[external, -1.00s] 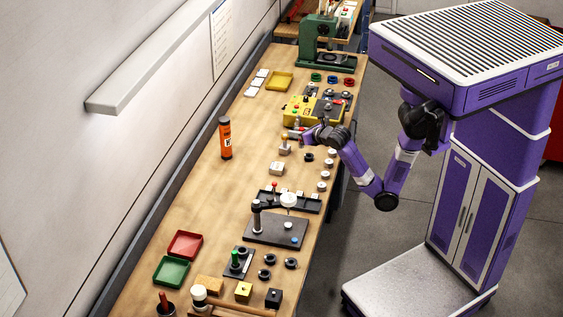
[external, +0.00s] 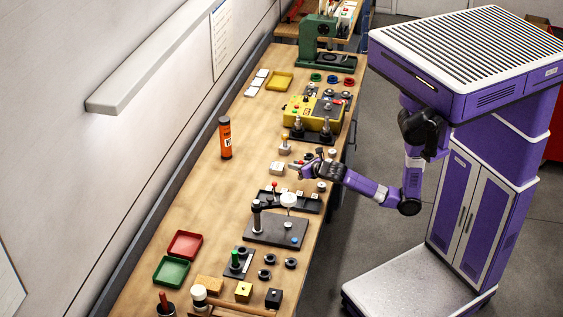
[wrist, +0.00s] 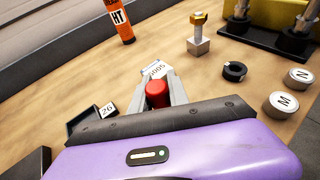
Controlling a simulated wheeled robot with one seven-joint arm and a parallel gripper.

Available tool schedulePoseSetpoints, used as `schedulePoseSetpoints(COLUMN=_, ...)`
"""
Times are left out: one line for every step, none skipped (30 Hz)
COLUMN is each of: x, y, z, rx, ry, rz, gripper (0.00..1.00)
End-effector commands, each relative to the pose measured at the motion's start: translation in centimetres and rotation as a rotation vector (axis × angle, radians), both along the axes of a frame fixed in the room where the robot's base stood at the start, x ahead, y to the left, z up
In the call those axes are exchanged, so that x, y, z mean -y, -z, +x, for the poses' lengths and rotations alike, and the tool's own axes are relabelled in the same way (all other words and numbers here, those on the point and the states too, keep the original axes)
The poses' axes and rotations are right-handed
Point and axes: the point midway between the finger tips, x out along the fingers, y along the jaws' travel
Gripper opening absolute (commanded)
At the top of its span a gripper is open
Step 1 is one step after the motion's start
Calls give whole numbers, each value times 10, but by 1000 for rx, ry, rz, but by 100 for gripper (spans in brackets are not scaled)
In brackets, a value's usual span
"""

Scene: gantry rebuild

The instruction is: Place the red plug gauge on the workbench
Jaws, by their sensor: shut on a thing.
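My gripper (wrist: 158,92) is shut on the red plug gauge (wrist: 157,94), whose round red end shows between the fingers in the wrist view. The rest of the gauge is hidden by the fingers and wrist. In the external view my gripper (external: 294,169) is over the right part of the wooden workbench (external: 210,205), close to a white marked block (external: 277,168). That block also shows just beyond the fingertips in the wrist view (wrist: 155,69). I cannot tell whether the gauge touches the bench.
A black tray (wrist: 82,124) lies left of my fingers. A block with a brass bolt (wrist: 198,42), a black ring (wrist: 234,71) and white lettered discs (wrist: 283,104) stand to the right. An orange tube (external: 225,138) stands farther left. Bare wood lies between the tube and the blocks.

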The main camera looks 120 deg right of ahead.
Motion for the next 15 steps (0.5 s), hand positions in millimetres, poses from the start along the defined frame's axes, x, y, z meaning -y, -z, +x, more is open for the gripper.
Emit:
schedulePoseSetpoints(x=0, y=10, z=-1, rx=-4, ry=1, rz=1, gripper=0)
schedulePoseSetpoints(x=0, y=15, z=-1, rx=-4, ry=1, rz=0, gripper=0)
schedulePoseSetpoints(x=0, y=20, z=-1, rx=-3, ry=2, rz=1, gripper=0)
schedulePoseSetpoints(x=0, y=23, z=-1, rx=-3, ry=1, rz=1, gripper=0)
schedulePoseSetpoints(x=0, y=25, z=-1, rx=-3, ry=1, rz=0, gripper=0)
schedulePoseSetpoints(x=0, y=26, z=-1, rx=-1, ry=1, rz=0, gripper=0)
schedulePoseSetpoints(x=0, y=26, z=0, rx=0, ry=1, rz=0, gripper=0)
schedulePoseSetpoints(x=0, y=25, z=0, rx=0, ry=0, rz=-1, gripper=0)
schedulePoseSetpoints(x=0, y=25, z=0, rx=0, ry=0, rz=-1, gripper=0)
schedulePoseSetpoints(x=0, y=25, z=0, rx=0, ry=0, rz=-1, gripper=0)
schedulePoseSetpoints(x=0, y=25, z=0, rx=0, ry=0, rz=-1, gripper=0)
schedulePoseSetpoints(x=0, y=25, z=0, rx=0, ry=0, rz=-1, gripper=0)
schedulePoseSetpoints(x=0, y=25, z=0, rx=0, ry=0, rz=-1, gripper=0)
schedulePoseSetpoints(x=0, y=25, z=0, rx=0, ry=0, rz=0, gripper=0)
schedulePoseSetpoints(x=0, y=27, z=0, rx=-1, ry=1, rz=0, gripper=0)
